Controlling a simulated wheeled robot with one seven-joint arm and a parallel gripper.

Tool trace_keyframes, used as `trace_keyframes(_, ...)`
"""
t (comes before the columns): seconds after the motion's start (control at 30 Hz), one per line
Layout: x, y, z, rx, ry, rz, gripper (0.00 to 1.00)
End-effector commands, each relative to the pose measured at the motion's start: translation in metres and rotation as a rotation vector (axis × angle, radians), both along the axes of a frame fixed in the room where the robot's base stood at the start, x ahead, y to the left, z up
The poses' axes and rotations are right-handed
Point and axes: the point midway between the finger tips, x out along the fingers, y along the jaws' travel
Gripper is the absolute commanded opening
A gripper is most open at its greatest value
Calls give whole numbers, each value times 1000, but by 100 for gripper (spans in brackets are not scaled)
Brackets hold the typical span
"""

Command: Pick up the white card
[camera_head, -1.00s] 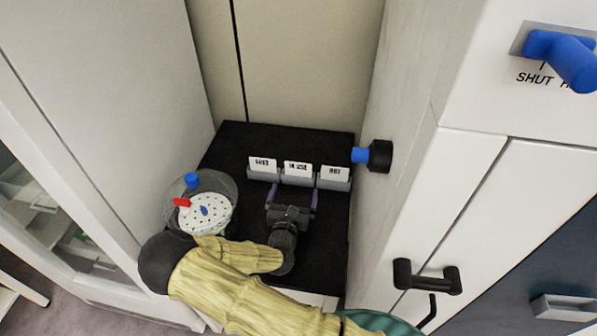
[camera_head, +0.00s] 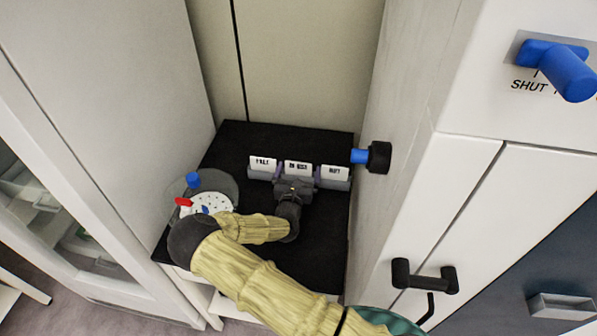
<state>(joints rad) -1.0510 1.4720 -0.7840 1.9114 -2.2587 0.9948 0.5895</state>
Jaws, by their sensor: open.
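Three white cards with black lettering stand upright in grey holders in a row at the back of the black top. They are the left card (camera_head: 263,163), the middle card (camera_head: 297,168) and the right card (camera_head: 335,172). My gripper (camera_head: 296,183) is open, right at the middle card's holder. The gripper body hides most of that holder and the low edge of the card. I cannot tell whether the fingers touch the card.
A clear round vessel (camera_head: 222,184) with a white perforated disc and red and blue knobs stands left of my arm. A blue and black knob (camera_head: 372,157) juts from the right cabinet wall. White cabinets close in both sides; the black top (camera_head: 235,140) is bare behind the cards.

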Motion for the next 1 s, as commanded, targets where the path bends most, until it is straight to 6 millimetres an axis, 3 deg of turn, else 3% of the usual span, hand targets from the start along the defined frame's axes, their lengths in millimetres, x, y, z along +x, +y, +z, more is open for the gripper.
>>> trace_keyframes(0.3,38,-5,0,1,-1,-1,100)
trace_keyframes(0.83,38,-6,0,1,0,-3,100)
trace_keyframes(1.0,38,-6,0,1,0,-2,69)
